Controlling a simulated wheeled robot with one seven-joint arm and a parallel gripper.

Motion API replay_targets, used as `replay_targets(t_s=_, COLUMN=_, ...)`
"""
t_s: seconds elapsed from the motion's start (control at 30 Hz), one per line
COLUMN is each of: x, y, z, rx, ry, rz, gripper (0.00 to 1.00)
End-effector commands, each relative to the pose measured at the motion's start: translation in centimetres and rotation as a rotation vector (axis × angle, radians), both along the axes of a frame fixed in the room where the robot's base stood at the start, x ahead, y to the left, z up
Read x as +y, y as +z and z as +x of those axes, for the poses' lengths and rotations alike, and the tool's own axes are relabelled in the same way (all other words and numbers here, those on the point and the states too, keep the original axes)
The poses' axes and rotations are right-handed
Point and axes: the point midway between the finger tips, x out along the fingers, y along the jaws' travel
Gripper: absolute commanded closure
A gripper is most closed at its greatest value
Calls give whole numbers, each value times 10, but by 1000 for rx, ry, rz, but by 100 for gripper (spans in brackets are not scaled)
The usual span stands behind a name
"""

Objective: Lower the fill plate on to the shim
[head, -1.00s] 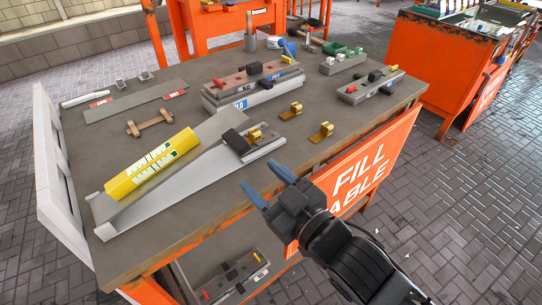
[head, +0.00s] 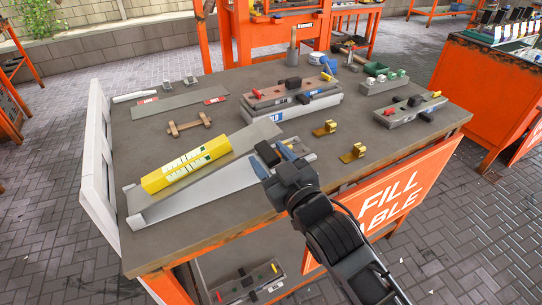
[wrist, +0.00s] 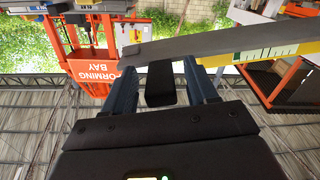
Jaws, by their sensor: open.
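What looks like the fill plate, a long grey plate (head: 225,177), lies beside a yellow bar with a white marked scale (head: 186,162) at the left front of the bench. A grey plate also crosses the top of the wrist view (wrist: 225,40). A black knob (head: 267,153) stands at its right end. My gripper (head: 273,159) is open at this end. In the wrist view the black knob (wrist: 160,84) sits between my two blue fingers (wrist: 163,92), with a gap on each side. I cannot tell which piece is the shim; my gripper hides part of that end.
Two brass clips (head: 352,152) lie right of my gripper. A grey stacked fixture (head: 292,96) stands behind, with another fixture (head: 410,114) at the right. A thin plate with red labels (head: 180,104) and a wooden piece (head: 189,125) lie behind the yellow bar.

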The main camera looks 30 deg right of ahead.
Motion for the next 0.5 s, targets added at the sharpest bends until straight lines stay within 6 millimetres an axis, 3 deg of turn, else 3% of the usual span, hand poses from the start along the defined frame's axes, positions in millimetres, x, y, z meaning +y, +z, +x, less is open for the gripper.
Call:
replay_targets(t_s=0.23, x=0, y=0, z=0, rx=0, ry=0, rz=0, gripper=44)
replay_targets(t_s=0.5, x=0, y=0, z=0, rx=0, ry=0, rz=0, gripper=69)
